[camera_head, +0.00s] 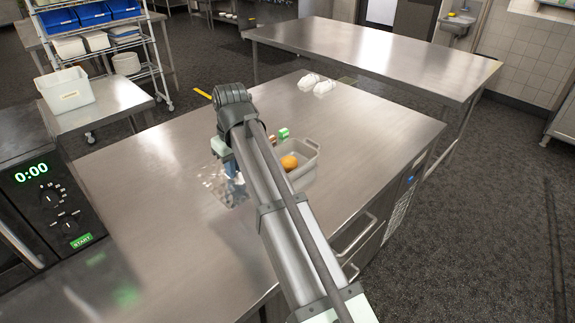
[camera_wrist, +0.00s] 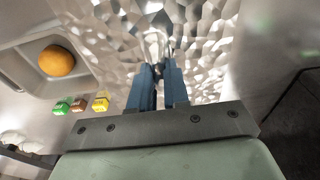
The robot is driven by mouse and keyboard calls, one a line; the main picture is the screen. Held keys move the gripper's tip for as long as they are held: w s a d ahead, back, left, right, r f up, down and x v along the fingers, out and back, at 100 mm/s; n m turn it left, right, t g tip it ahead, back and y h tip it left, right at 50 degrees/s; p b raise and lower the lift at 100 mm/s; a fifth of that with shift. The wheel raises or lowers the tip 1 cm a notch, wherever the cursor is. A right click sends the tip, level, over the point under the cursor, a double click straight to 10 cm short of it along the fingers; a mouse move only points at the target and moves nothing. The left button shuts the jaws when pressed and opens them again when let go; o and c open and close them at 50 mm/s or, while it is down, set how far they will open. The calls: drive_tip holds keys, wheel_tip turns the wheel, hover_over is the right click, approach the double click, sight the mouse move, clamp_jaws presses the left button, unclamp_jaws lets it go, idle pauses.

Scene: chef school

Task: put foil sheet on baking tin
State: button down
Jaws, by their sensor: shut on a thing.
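A crumpled, shiny foil sheet (camera_head: 212,187) shows on or just above the steel table, left of my arm; I cannot tell if it touches the table. It fills the upper middle of the wrist view (camera_wrist: 205,30). My gripper (camera_wrist: 160,72), with blue fingers, is shut on the foil sheet. In the head view my gripper (camera_head: 232,172) is partly hidden by my arm. A grey rectangular container with raised walls, apparently the baking tin (camera_head: 311,147), stands right of my gripper, partly behind my arm. An orange (camera_head: 289,162) lies inside it; the container also shows in the wrist view (camera_wrist: 85,50).
White objects (camera_head: 318,85) lie at the table's far edge. A black oven (camera_head: 50,205) with a lit display is at the left. The table's left part (camera_head: 140,180) is clear.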

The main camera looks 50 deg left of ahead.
drive_tip(key=shift+m, duration=0.8)
drive_tip(key=w, duration=0.4)
drive_tip(key=w+d, duration=0.1)
drive_tip(key=w, duration=0.2)
drive_tip(key=w+d, duration=0.1)
drive_tip(key=w, duration=0.3)
drive_tip(key=shift+w, duration=0.3)
drive_tip(key=w+a+r+n, duration=0.1)
drive_tip(key=w+n, duration=0.3)
drive_tip(key=n, duration=0.5)
drive_tip(key=w+a+r+n+g+h, duration=0.1)
drive_tip(key=w+n, duration=0.4)
drive_tip(key=n, duration=0.5)
drive_tip(key=shift+w+a+n, duration=0.3)
drive_tip(key=shift+a, duration=0.3)
drive_tip(key=shift+f, duration=0.15)
drive_tip(key=shift+f, duration=2.75)
